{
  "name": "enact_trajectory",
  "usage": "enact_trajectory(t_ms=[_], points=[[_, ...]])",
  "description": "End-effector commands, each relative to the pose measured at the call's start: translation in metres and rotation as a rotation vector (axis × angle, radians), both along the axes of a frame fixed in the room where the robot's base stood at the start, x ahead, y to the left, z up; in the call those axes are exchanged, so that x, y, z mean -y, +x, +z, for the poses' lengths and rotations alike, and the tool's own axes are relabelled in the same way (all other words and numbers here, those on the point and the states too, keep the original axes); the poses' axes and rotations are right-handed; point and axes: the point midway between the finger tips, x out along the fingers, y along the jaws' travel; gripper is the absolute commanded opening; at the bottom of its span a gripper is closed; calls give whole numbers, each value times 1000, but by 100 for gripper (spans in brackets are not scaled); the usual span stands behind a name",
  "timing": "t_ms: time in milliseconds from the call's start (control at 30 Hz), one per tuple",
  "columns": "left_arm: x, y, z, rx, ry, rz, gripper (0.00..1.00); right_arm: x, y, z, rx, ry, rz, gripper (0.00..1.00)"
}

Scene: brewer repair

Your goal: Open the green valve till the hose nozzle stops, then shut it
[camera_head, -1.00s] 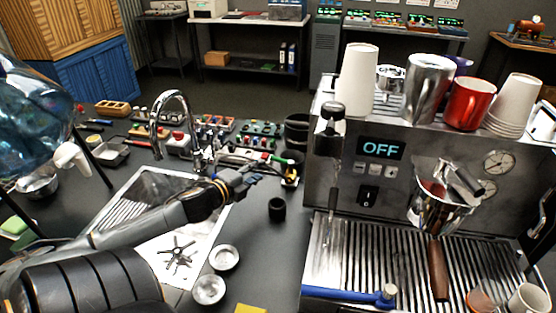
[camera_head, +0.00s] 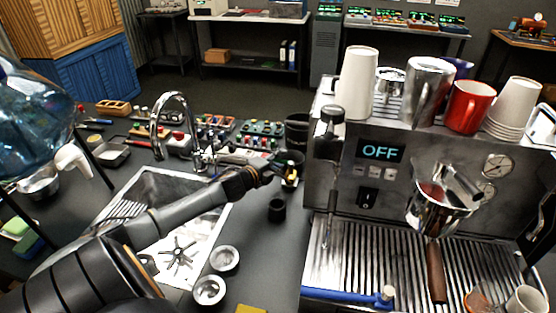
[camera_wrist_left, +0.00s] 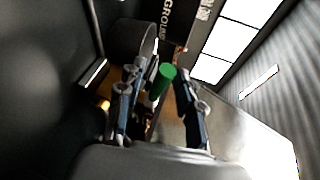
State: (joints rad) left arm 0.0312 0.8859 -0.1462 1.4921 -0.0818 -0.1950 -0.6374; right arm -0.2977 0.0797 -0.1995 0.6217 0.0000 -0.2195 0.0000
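The green valve shows in the left wrist view as a green cylinder (camera_wrist_left: 164,79) lying beyond and between the two finger tips. My left gripper (camera_wrist_left: 158,104) is open there, one finger on each side, with a gap visible around the green part. In the head view my left gripper (camera_head: 282,168) reaches over the counter to a small fitting left of the espresso machine and largely hides the valve. A blue tube with a pale end piece (camera_head: 388,294) lies across the machine's front tray; I cannot tell whether it is the hose nozzle. My right gripper is not in view.
The espresso machine (camera_head: 330,175), its display reading OFF, stands just right of my gripper. A sink (camera_head: 152,187) with a tall tap lies under my left arm. A small black cup (camera_head: 277,211) and two metal bowls (camera_head: 209,291) stand on the counter.

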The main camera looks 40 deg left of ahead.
Motion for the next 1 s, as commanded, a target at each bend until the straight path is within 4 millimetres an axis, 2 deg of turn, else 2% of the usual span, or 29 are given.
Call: enact_trajectory(t_ms=[233,267,400,433,800,1000], points=[[0,1,0,0,-1,0,36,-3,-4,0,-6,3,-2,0],[0,1,0,0,0,0,32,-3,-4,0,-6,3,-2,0],[0,0,0,0,-1,0,3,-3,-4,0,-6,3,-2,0],[0,0,0,0,-1,0,0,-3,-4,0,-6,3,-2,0],[1,0,0,1,-1,7,0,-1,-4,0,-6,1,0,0],[3,-2,-1,2,-6,72,0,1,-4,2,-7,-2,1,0]])
